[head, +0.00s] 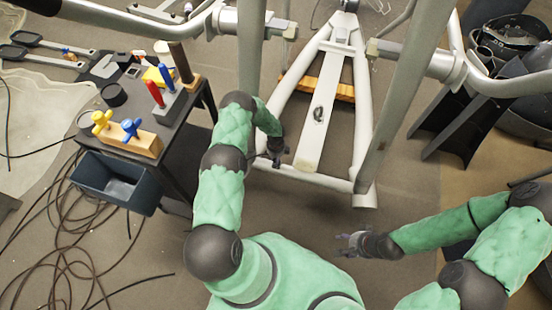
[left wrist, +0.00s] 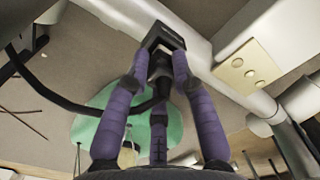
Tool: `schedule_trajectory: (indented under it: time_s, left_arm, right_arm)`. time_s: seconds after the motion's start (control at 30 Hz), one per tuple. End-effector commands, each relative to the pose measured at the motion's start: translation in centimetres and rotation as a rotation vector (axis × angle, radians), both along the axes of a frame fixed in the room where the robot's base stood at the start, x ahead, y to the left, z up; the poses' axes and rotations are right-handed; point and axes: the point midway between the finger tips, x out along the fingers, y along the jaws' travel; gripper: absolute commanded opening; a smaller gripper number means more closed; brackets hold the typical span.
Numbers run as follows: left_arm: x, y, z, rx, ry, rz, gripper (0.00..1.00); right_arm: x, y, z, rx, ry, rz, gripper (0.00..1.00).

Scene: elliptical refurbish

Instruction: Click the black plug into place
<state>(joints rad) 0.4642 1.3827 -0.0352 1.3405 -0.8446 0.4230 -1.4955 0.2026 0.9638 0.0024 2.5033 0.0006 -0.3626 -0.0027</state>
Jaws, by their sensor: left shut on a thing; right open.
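The black plug (left wrist: 162,37) is a square dark piece between the purple fingertips of my left gripper (left wrist: 160,62) in the left wrist view. It is up against a pale frame tube (left wrist: 200,50); I cannot tell how far it sits in. In the head view my left gripper (head: 276,152) is at the left end of the low cross tube of the white machine frame (head: 312,177), and the plug cannot be made out there. My right gripper (head: 352,241) is open and empty over the floor, below the frame's right corner.
A dark table (head: 160,125) at the left holds a red and a blue screwdriver in a block, and yellow and blue knobs. A dark bin (head: 115,183) hangs at its front. Cables (head: 60,250) lie on the floor. Upright tubes (head: 400,110) flank the frame.

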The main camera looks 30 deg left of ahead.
Motion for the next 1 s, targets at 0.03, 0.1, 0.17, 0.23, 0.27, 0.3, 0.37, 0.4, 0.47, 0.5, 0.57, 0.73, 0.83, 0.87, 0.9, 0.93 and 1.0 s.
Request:
schedule_trajectory:
  time_s: [0.03, 0.1, 0.17, 0.23, 0.27, 0.3, 0.37, 0.4, 0.47, 0.5, 0.57, 0.73, 0.83, 0.87, 0.9, 0.93, 1.0]
  left_arm:
    - [0.00, 0.00, -0.04, 0.000, 0.000, 0.000, 0.00]
    - [0.00, 0.00, -0.09, 0.000, 0.000, 0.000, 0.00]
    - [0.00, 0.00, -0.16, 0.000, 0.000, 0.000, 0.00]
    - [0.01, 0.01, -0.23, 0.000, 0.000, 0.000, 0.00]
    - [0.01, 0.01, -0.26, 0.000, 0.000, 0.000, 0.00]
    - [0.01, 0.02, -0.30, 0.000, 0.000, 0.000, 0.00]
    - [0.01, 0.02, -0.36, 0.000, 0.000, 0.000, 0.00]
    - [0.01, 0.02, -0.40, 0.000, 0.000, 0.000, 0.00]
    - [0.01, 0.02, -0.46, 0.000, 0.000, 0.000, 0.00]
    - [0.01, 0.02, -0.50, 0.000, 0.000, 0.000, 0.00]
    - [0.01, 0.02, -0.56, 0.000, 0.000, 0.000, 0.00]
    - [0.00, 0.01, -0.73, 0.000, 0.000, 0.000, 0.00]
    - [0.01, 0.02, -0.83, 0.000, 0.000, 0.000, 0.00]
    - [0.01, 0.02, -0.87, 0.000, 0.000, 0.000, 0.00]
    - [0.01, 0.02, -0.91, 0.000, 0.000, 0.000, 0.00]
    - [0.01, 0.02, -0.94, 0.000, 0.000, 0.000, 0.00]
    - [0.01, 0.02, -1.01, 0.000, 0.000, 0.000, 0.00]
  right_arm:
    - [0.00, 0.00, 0.00, 0.000, 0.000, 0.000, 0.53]
    - [0.00, 0.00, 0.00, 0.000, 0.000, 0.000, 0.53]
    - [0.00, 0.00, 0.00, 0.000, 0.000, 0.000, 0.53]
    - [0.00, 0.00, 0.00, 0.000, 0.000, 0.000, 0.53]
    - [0.00, 0.00, 0.00, 0.000, 0.000, 0.000, 0.53]
    - [0.00, 0.00, 0.00, 0.000, 0.000, 0.000, 0.53]
    - [0.00, 0.00, 0.00, 0.000, 0.000, 0.000, 0.53]
    - [0.00, 0.00, 0.00, 0.000, 0.000, 0.000, 0.53]
    - [0.00, 0.00, 0.00, 0.000, 0.000, 0.000, 0.53]
    - [0.00, 0.00, 0.00, 0.000, 0.000, 0.000, 0.53]
    - [0.00, 0.00, 0.00, 0.000, 0.000, 0.000, 0.53]
    - [0.00, 0.00, 0.00, 0.000, 0.000, 0.000, 0.53]
    - [0.00, 0.00, 0.00, 0.000, 0.000, 0.000, 0.53]
    - [0.00, 0.00, 0.00, 0.000, 0.000, 0.000, 0.53]
    - [0.00, 0.00, 0.00, 0.000, 0.000, 0.000, 0.53]
    - [0.00, 0.00, 0.00, 0.000, 0.000, 0.000, 0.53]
    - [0.00, 0.00, 0.00, 0.000, 0.000, 0.000, 0.53]
